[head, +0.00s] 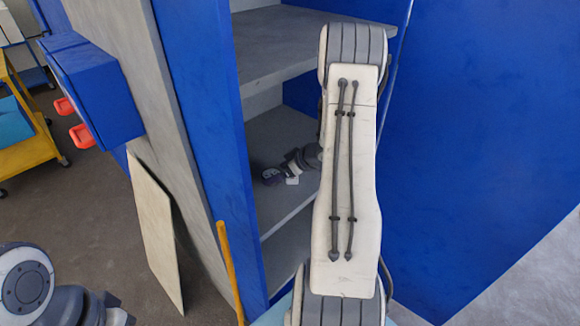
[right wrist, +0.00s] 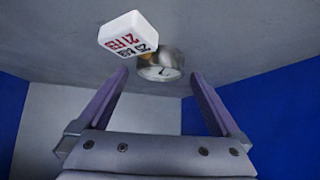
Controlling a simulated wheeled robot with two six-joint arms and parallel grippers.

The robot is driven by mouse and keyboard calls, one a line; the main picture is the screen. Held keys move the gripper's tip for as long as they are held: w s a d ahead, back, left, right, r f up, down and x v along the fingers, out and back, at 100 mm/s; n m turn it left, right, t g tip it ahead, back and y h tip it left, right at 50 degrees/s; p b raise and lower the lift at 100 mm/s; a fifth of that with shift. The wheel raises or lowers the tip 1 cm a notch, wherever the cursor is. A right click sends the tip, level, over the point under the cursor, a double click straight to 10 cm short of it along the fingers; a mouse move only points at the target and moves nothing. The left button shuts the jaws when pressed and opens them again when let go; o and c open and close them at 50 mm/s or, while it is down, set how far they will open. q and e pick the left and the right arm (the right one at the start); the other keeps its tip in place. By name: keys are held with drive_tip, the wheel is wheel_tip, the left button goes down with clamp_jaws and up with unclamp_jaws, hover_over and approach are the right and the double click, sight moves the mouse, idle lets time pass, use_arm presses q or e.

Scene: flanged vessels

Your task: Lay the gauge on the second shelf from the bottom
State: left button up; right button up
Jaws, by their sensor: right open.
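The gauge (right wrist: 160,68), a round metal piece with a pale dial, shows in the right wrist view against a grey surface. In the head view my right gripper (head: 276,174) is inside the blue shelf unit, low over the middle visible shelf (head: 277,209); the gauge is hard to tell apart there. Part of my left arm shows at lower left; its jaws are unclear.
A higher shelf (head: 285,40) is above my right gripper, and a lower shelf (head: 285,250) is below. The blue side panel (head: 205,110) bounds the opening on the left. A pale board (head: 155,230) leans outside. A yellow cart (head: 25,140) stands far left.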

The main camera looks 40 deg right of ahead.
drive_tip(key=v, duration=1)
